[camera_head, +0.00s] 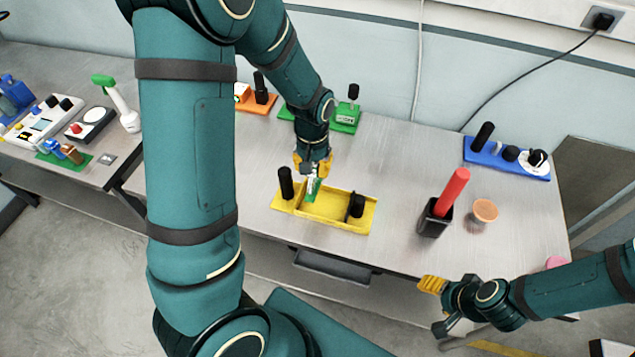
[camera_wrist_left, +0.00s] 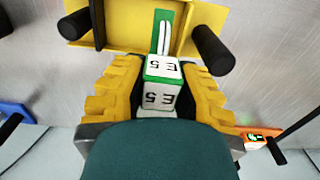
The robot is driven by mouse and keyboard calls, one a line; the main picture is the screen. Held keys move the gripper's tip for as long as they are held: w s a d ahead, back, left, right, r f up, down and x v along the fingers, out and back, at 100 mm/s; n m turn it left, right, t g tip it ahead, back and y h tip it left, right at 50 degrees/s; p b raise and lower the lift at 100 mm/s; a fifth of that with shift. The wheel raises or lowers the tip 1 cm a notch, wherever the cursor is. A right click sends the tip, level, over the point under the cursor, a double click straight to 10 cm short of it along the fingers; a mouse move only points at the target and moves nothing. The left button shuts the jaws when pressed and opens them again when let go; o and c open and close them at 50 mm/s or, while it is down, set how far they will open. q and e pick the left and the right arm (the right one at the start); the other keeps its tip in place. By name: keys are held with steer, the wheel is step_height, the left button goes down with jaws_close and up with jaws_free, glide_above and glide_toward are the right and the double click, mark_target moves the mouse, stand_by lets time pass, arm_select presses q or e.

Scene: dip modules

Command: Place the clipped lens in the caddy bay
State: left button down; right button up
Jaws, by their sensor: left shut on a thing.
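My left gripper (camera_head: 313,164) is shut on a white and green block marked "E5" (camera_wrist_left: 161,82), which I take to be the clipped lens. In the head view its green and white lower part (camera_head: 313,188) hangs below the fingers. In the left wrist view a narrow green and white piece sticks out ahead of the block. The yellow caddy (camera_head: 330,207) lies below the gripper, with black posts near its ends; it also shows in the left wrist view (camera_wrist_left: 207,18). I cannot tell whether the lens touches it. My right gripper (camera_head: 434,285) is at the front right, away from the caddy; its opening is unclear.
A black cup (camera_head: 434,222) with a red stick (camera_head: 452,191) and an orange round item (camera_head: 485,210) stand right of the caddy. A blue module (camera_head: 507,160) is at the back right. Green (camera_head: 344,120) and orange (camera_head: 258,101) modules stand behind.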

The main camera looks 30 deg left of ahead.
mark_target(314, 181)
arm_select(q)
step_height(314, 181, down, 6)
steer(key=shift+r, duration=0.25)
steer(key=shift+w+f, duration=0.1)
steer(key=shift+f+b, duration=0.2)
steer(key=shift+b, duration=0.1)
steer(key=c, duration=0.9)
jaws_free()
steer(key=shift+o, duration=0.2)
steer(key=shift+r, duration=0.15)
